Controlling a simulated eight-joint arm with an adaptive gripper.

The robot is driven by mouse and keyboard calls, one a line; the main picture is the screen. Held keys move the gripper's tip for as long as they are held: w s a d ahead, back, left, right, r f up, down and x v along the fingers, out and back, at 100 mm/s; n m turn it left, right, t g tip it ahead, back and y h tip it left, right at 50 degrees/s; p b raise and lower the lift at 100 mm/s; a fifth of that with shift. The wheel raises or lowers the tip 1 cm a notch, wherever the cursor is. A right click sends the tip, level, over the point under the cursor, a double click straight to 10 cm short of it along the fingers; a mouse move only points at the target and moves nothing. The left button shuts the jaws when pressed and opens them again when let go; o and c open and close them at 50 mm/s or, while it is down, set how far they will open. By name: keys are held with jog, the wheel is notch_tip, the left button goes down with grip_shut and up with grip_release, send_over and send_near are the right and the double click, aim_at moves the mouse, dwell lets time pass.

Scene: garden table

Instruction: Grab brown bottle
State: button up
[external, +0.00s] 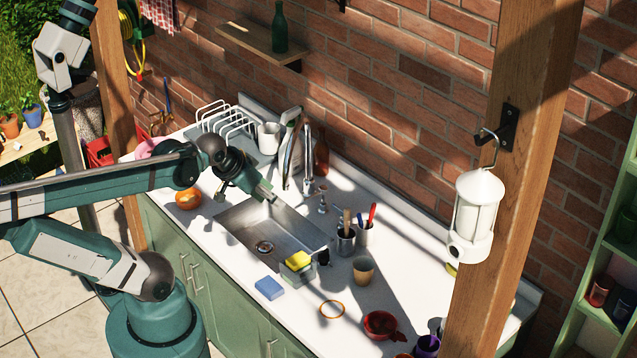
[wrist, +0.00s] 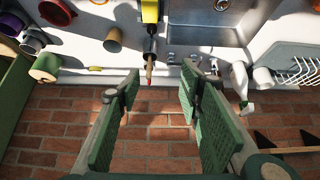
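The brown bottle (external: 321,157) stands upright at the back of the white counter, against the brick wall and partly hidden by the curved tap. My gripper (external: 268,194) is over the sink, in front of and to the left of the bottle, apart from it. In the wrist view my gripper (wrist: 161,84) has its two green-padded fingers spread wide, with nothing between them. I cannot make out the brown bottle in the wrist view.
The tap (external: 292,155) and a white spray bottle stand between my gripper and the bottle. Utensil cups (external: 346,240), a tan cup (external: 363,270) and a dish rack (external: 222,118) are nearby. A green bottle (external: 280,30) stands on the wall shelf (external: 250,38).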

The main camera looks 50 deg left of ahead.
jog(key=w+a+r+n+g, duration=0.1)
jog(key=w+a+r+n, duration=0.2)
jog(key=w, duration=0.4)
jog(key=w+a+r+n+g, duration=0.1)
jog(key=w+a+r, duration=0.1)
jog(key=w+r, duration=0.35)
jog(key=n+g+h+p, duration=0.1)
jog(key=n+g, duration=0.4)
jog(key=n, duration=0.7)
send_over(321, 129)
notch_tip(321, 129, down, 18)
jog(key=shift+w+a+f, duration=0.2)
jog(key=shift+a+f, duration=0.1)
jog(key=shift+f, duration=0.1)
jog(key=shift+d+f, duration=0.15)
jog(key=shift+f, duration=1.15)
